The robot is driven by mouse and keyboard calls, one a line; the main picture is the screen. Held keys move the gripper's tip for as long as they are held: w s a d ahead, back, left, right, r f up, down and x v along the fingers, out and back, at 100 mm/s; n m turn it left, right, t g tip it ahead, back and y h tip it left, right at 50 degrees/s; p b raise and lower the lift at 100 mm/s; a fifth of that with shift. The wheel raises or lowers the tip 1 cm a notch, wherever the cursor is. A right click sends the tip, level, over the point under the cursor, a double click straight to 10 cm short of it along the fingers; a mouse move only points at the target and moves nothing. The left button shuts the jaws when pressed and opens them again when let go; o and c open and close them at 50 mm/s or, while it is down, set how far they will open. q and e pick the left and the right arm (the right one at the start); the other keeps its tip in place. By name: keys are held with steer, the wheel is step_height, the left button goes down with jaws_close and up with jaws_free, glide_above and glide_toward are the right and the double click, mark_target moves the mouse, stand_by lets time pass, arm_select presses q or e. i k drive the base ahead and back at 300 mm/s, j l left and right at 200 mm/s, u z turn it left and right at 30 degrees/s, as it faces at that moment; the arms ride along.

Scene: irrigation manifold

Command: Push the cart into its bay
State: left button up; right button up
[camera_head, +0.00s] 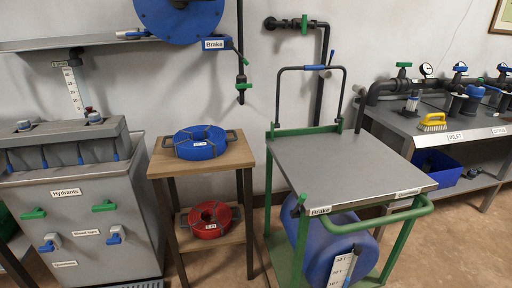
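The cart (347,166) stands right of the middle, with a flat grey top and a green frame. A green push rail (378,217) runs along its front right edge. A black upright hoop with a blue grip (314,68) rises at its back. A blue drum (318,247) with a white scale sits on the lower deck, partly hidden by the top. The cart's wheels do not show. I cannot tell which floor space is the bay. Neither of my grippers is in view.
A wooden stand (240,155) with a blue hose coil (200,142) and a red coil (209,218) is close left of the cart. A grey workbench (391,123) is close behind and right. A hydrant cabinet (105,200) stands left. Floor is open at the lower right.

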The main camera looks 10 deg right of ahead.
mark_target(340, 172)
steer(key=z, duration=1.25)
